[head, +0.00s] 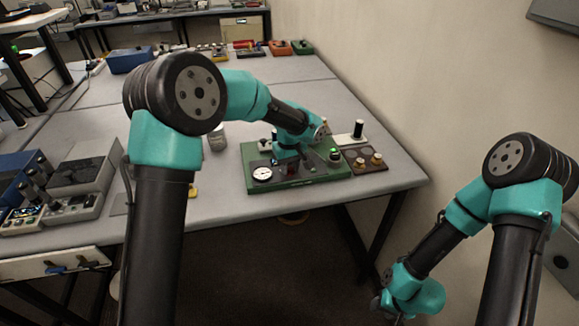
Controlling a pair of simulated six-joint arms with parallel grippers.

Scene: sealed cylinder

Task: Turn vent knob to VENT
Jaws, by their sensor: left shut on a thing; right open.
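A green panel (318,175) lies on the grey table and carries a white round gauge (262,174) at its front left. A black knob (335,155) with a green light above it is at its right. My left gripper (305,164) points down over the middle of the panel. It is shut on a small part there that looks like the vent knob; the wrist and fingers hide it, so its setting and label cannot be read. My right gripper (381,303) is open, low at the bottom of the view, off the table and away from the panel.
A brown block (366,168) with brass knobs and a pale plate with a black post (359,130) stand right of the panel. A grey can (217,137) stands to its left. Grey instruments (75,175) fill the table's left. A wall bounds the right side.

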